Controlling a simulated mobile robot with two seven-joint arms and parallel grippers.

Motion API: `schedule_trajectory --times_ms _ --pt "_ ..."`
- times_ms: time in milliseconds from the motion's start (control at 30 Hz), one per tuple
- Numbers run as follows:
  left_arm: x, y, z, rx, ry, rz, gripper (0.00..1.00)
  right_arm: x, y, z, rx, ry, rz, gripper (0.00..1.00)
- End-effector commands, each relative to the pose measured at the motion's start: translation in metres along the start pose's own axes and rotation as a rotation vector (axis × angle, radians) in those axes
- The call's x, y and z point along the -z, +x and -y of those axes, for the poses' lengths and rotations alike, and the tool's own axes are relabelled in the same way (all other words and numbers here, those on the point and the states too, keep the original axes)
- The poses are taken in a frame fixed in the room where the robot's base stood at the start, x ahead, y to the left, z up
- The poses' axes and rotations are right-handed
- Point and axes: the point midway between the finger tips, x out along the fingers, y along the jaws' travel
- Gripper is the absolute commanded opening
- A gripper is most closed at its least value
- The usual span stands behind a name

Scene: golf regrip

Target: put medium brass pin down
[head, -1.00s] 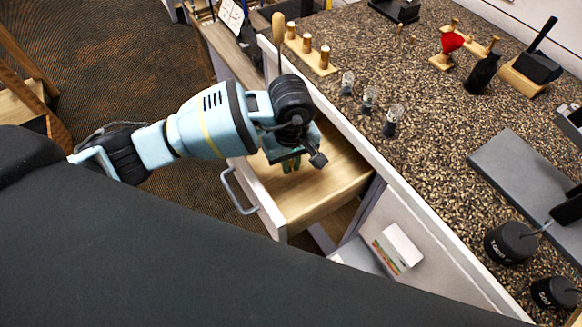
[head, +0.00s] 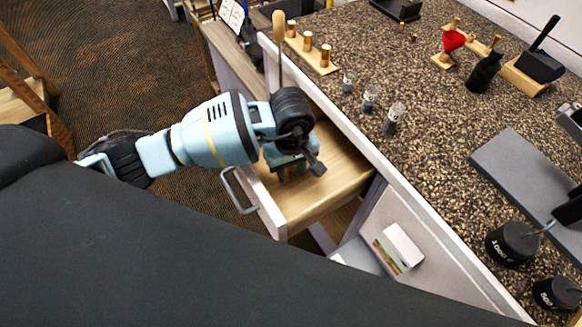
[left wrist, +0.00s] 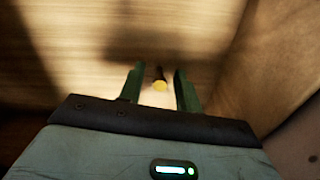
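My left gripper (head: 291,170) is inside the open drawer (head: 325,190), pointing down at its wooden floor. In the left wrist view the two green fingers (left wrist: 160,84) stand apart. A small pin with a yellow, brass-coloured end (left wrist: 160,86) is between them, with a visible gap on each side. Its darker part shows just beyond the yellow end. I cannot tell whether the pin touches the drawer floor. In the head view my wrist hides the pin. My right gripper is not in view.
The drawer's side wall (left wrist: 262,55) is close on the right in the wrist view. On the speckled counter (head: 440,120) stand a wooden block with several copper-topped pegs (head: 308,42) and small glass vials (head: 370,98). A white box (head: 398,248) lies below the counter's edge.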

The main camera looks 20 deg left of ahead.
Motion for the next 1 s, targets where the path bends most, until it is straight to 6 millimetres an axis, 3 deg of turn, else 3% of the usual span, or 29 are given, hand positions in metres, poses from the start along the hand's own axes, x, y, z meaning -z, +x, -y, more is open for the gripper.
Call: schedule_trajectory --times_ms 267,700,1000 --pt "0.001 -0.018 -0.001 -0.003 0.000 -0.003 0.34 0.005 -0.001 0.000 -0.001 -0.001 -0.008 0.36" --pt "0.001 -0.101 -0.001 -0.003 0.001 -0.003 0.34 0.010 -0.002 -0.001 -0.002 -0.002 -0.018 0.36" --pt "0.000 -0.123 0.000 0.001 0.000 0.000 0.34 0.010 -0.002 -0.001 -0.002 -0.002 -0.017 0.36"
